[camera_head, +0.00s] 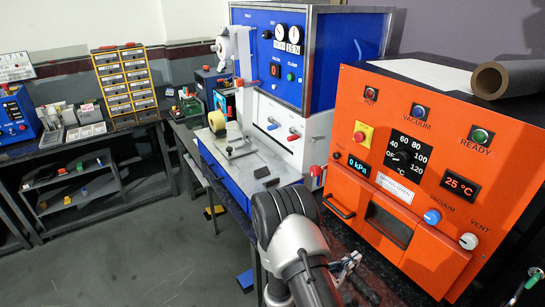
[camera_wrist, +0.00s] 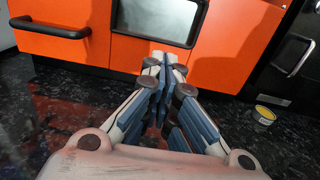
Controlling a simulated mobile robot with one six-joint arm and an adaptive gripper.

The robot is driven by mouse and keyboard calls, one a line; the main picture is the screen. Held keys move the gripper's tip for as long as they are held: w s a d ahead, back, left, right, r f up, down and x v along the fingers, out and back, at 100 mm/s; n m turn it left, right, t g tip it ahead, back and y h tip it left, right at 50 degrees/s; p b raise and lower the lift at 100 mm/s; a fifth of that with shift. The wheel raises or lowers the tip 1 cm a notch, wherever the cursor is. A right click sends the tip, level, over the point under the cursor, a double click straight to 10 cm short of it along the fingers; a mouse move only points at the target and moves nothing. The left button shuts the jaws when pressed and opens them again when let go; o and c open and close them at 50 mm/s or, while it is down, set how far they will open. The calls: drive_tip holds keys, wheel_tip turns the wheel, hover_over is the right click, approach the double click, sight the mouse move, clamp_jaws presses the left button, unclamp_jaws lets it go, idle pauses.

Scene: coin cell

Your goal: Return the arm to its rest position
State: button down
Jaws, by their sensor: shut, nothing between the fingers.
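My gripper (camera_wrist: 165,62) is shut and empty in the wrist view, its blue-padded fingers meeting at the tips. It points toward the orange front of the drying oven (camera_wrist: 100,50), above a dark speckled surface. In the head view my arm (camera_head: 290,235) is in the lower middle, in front of the drying oven (camera_head: 395,130). Part of my gripper shows small at the arm's right, partly hidden by it. I cannot tell whether the fingers touch the oven.
A dark roll (camera_head: 505,80) lies on the oven. A small yellow-topped container (camera_wrist: 264,114) stands right of my gripper. Floor is open at left (camera_head: 150,255).

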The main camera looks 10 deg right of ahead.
drive_tip(key=s+r+m+g+y, duration=0.4)
drive_tip(key=s+r+m+g, duration=0.6)
drive_tip(key=s+r+m, duration=0.55)
drive_tip(key=s+a+r+m+t+y, duration=0.3)
drive_tip(key=a+y, duration=0.3)
drive_tip(key=a, duration=0.3)
drive_tip(key=s+a+r+m+t+y, duration=0.3)
drive_tip(key=a+r+m+t+y, duration=0.1)
drive_tip(key=a, duration=0.5)
wheel_tip(320, 180, up, 2)
drive_tip(key=t+y, duration=0.1)
drive_tip(key=y, duration=0.1)
drive_tip(key=shift+s+a+r+y, duration=0.2)
drive_tip(key=shift+a+y, duration=0.05)
drive_tip(key=shift+y, duration=0.05)
drive_tip(key=c, duration=2.3)
unclamp_jaws()
